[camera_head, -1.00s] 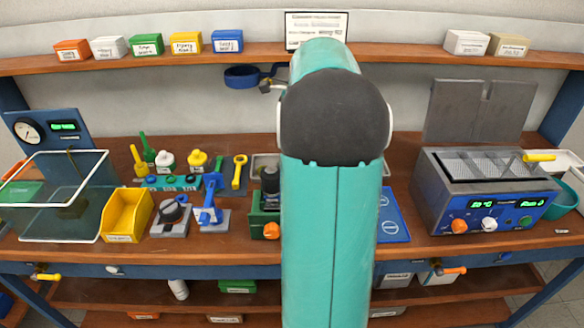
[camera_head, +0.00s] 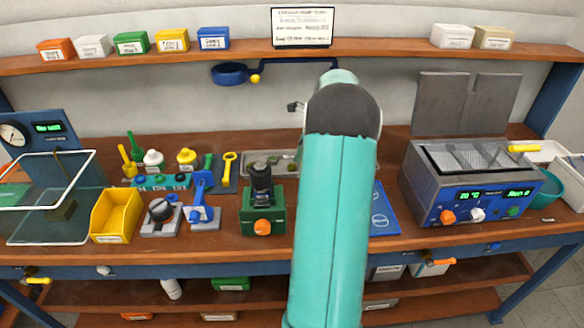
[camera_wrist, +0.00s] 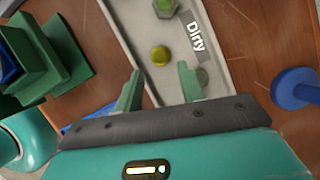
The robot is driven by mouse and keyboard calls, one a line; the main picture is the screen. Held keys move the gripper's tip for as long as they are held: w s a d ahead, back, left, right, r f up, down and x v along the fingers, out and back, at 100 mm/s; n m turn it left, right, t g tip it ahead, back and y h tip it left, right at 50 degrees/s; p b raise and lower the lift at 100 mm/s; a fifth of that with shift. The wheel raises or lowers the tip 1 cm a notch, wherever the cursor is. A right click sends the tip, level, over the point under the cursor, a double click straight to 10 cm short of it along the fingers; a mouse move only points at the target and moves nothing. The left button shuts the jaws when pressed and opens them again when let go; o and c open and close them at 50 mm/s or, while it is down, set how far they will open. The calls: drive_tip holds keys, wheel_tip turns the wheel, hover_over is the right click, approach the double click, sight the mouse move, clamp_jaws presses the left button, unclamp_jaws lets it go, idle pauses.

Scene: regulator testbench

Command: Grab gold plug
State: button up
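The gold plug (camera_wrist: 159,53) lies in a grey tray (camera_wrist: 135,28) labelled "Dirty" in the wrist view. My gripper (camera_wrist: 160,82) has its two green fingers spread apart with nothing between the tips. The plug is just beyond the fingertips, roughly centred between them and not touching either. In the head view, the tray (camera_head: 251,171) sits on the bench behind the green fixture, partly hidden by my arm. My gripper is hidden behind the arm there, and I cannot pick out the plug among the small parts.
In the wrist view a greenish hex part (camera_wrist: 163,7) lies farther up the tray, and a small round part (camera_wrist: 203,76) lies beside the right finger. A green block (camera_wrist: 55,60) stands left of the tray; a blue round-ended object (camera_wrist: 295,88) is at right.

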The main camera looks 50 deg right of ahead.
sight(293, 165)
drive_tip(key=x, duration=0.5)
drive_tip(key=shift+f, duration=0.2)
drive_tip(key=c, duration=0.7)
drive_tip(key=shift+r, duration=0.1)
drive_tip(key=shift+c, duration=0.2)
